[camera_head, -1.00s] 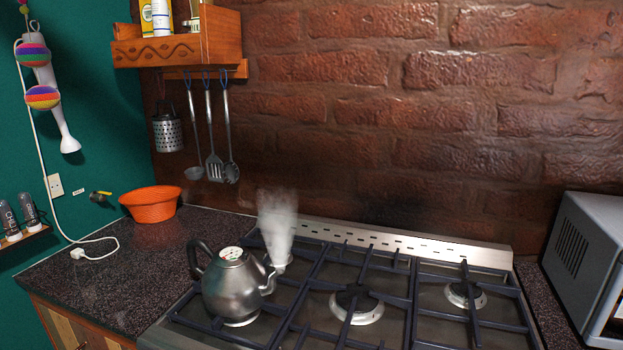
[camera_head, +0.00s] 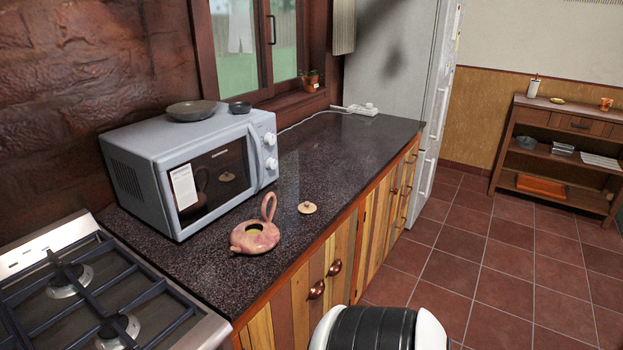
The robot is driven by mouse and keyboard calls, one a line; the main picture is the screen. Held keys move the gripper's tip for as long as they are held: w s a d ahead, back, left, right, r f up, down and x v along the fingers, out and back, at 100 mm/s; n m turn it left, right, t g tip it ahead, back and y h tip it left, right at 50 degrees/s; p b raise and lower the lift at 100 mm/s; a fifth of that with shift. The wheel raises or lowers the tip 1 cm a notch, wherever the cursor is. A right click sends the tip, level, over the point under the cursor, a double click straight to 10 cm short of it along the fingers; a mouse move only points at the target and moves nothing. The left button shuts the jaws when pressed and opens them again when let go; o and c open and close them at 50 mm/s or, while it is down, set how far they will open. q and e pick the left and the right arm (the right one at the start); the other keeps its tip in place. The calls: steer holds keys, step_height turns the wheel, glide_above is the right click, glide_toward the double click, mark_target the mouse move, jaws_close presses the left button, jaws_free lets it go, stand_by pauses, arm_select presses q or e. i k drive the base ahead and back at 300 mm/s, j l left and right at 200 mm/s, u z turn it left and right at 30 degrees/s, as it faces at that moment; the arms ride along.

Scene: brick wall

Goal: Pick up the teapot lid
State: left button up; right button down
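The teapot lid (camera_head: 307,208) is a small, round, tan disc with a knob. It lies on the dark speckled counter (camera_head: 330,160), near its front edge. The teapot (camera_head: 255,238) is pinkish clay with a tall loop handle and an open top. It stands on the counter just left of the lid, apart from it. Neither of my grippers is in view.
A grey microwave (camera_head: 205,165) stands behind the teapot, with a dark bowl (camera_head: 193,110) on top. The stove (camera_head: 85,290) is at the left. Counter right of the lid is mostly clear, up to a power strip (camera_head: 362,109). A fridge (camera_head: 395,75) stands beyond.

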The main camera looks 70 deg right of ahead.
mark_target(306, 208)
steer(key=z, duration=2.25)
